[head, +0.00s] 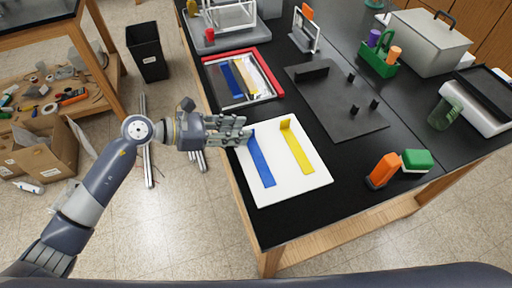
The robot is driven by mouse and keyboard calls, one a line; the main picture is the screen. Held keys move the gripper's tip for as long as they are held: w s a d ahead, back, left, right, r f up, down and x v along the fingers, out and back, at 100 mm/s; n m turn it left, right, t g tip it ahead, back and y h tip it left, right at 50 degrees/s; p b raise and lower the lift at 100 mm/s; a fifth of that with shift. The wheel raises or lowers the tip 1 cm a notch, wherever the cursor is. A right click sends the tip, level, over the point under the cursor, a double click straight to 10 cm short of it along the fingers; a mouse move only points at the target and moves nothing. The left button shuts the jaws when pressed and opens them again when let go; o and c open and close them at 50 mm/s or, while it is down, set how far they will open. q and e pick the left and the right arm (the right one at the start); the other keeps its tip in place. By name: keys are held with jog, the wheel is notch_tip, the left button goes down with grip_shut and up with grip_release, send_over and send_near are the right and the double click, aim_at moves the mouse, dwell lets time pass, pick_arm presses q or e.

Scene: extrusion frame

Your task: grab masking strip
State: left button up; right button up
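A blue strip (262,163) lies on a white board (292,189) at the front of the black table, its far end bent up into a tab. A yellow strip (298,151) with a raised tab lies to its right on the same board. My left gripper (246,130) comes in from the left over the board's left edge, its fingertips close to the blue strip's tab. Its fingers look apart; whether they touch the tab I cannot tell. Both strips lie on the board. My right gripper is out of view.
Behind the board is a red-edged tray (268,64) with more blue and yellow strips. A dark plate (345,112) with pegs lies to the right. An orange object (383,169) and a green-topped block (417,160) stand front right. Bare black tabletop lies between them and the board.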

pick_arm(q)
jog(key=shift+x, duration=1.25)
grip_shut()
jog(key=shift+w+a+r, duration=0.1)
jog(key=shift+r, duration=0.05)
